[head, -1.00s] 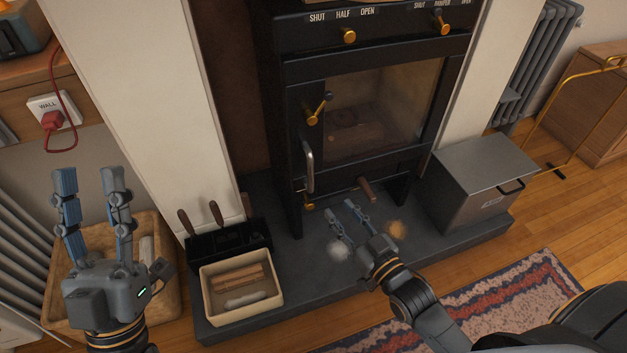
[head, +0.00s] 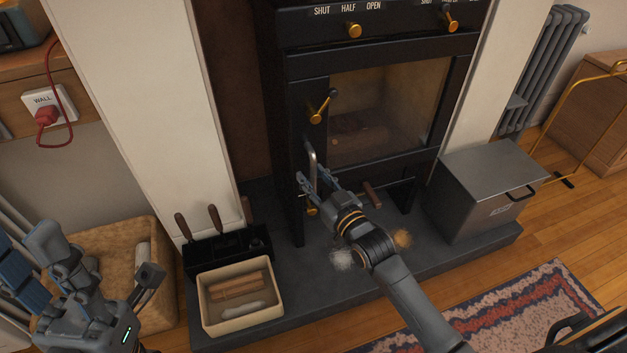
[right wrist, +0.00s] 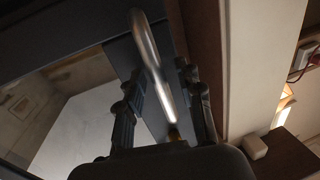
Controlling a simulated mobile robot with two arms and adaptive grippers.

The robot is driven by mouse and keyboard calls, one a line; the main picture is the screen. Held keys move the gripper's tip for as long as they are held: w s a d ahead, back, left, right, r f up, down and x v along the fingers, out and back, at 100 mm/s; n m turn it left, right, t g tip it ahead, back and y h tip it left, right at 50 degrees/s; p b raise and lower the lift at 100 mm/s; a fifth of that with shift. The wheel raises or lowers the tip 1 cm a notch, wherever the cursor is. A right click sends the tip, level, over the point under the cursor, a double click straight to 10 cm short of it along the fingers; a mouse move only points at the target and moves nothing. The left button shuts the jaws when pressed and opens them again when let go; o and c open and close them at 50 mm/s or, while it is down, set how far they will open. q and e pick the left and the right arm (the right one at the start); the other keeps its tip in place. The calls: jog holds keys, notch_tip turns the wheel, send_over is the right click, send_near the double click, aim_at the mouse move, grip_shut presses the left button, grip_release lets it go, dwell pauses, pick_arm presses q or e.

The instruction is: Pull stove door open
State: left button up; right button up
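The black stove door (head: 390,112) with its glass pane is shut in the head view. Its silver bar handle (head: 312,165) stands upright on the door's left side. My right gripper (head: 318,180) is at the handle's lower part, fingers apart. In the right wrist view the handle (right wrist: 153,65) runs between the two open fingers (right wrist: 160,95), with a gap visible on each side. My left gripper (head: 30,255) is open and empty at the lower left, partly cut off by the frame. A brass lever (head: 318,110) sits above the handle on the door's left side.
A tool rack (head: 225,255) and a cream box (head: 208,318) with logs stand left on the hearth. A grey metal bin (head: 490,180) stands right. A wicker basket (head: 155,300) is near my left gripper.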

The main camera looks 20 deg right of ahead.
jog(key=shift+w, duration=0.15)
jog(key=shift+c, duration=0.4)
grip_shut()
